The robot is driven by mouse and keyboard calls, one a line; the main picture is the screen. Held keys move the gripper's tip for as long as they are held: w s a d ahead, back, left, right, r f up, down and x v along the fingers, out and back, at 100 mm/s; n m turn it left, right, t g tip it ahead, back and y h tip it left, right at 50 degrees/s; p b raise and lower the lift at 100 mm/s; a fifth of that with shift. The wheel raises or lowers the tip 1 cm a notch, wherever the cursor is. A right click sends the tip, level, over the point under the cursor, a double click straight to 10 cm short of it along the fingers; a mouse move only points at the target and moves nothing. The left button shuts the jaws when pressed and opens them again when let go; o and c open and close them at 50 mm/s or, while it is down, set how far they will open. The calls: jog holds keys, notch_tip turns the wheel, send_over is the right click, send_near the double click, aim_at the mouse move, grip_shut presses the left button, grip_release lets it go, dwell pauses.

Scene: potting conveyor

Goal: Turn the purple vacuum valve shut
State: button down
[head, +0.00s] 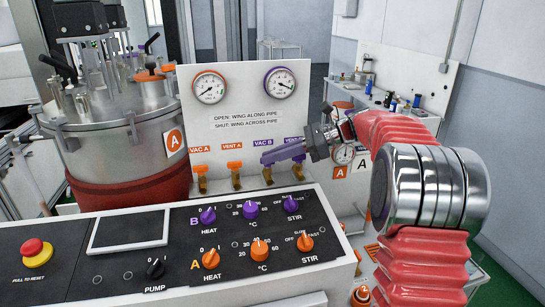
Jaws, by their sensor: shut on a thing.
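The purple vacuum valve is the one under the VAC B label on the white panel; its brass body (267,175) shows below my fingertips. My gripper (267,157) reaches in from the right, its long fingers slanting down to the left across the front of the panel. It is shut on the valve's wing. The fingers cover most of the wing, so I cannot tell its exact angle. The panel text says wing along pipe is open and wing across pipe is shut.
Orange-winged valves VAC A (201,175) and VENT A (235,172) stand just left. VENT B is mostly hidden behind my fingers. Two gauges (209,87) sit above. A control console (170,245) with knobs lies in front. A steel vessel (120,135) stands at left.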

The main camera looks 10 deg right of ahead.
jog(key=shift+d+f, duration=0.2)
jog(key=shift+f, duration=0.2)
jog(key=c, duration=2)
grip_release()
jog(key=shift+o, duration=0.7)
jog(key=shift+r, duration=0.1)
jog(key=v, duration=1.3)
jog(key=shift+d+r, duration=0.2)
jog(key=shift+d, duration=0.1)
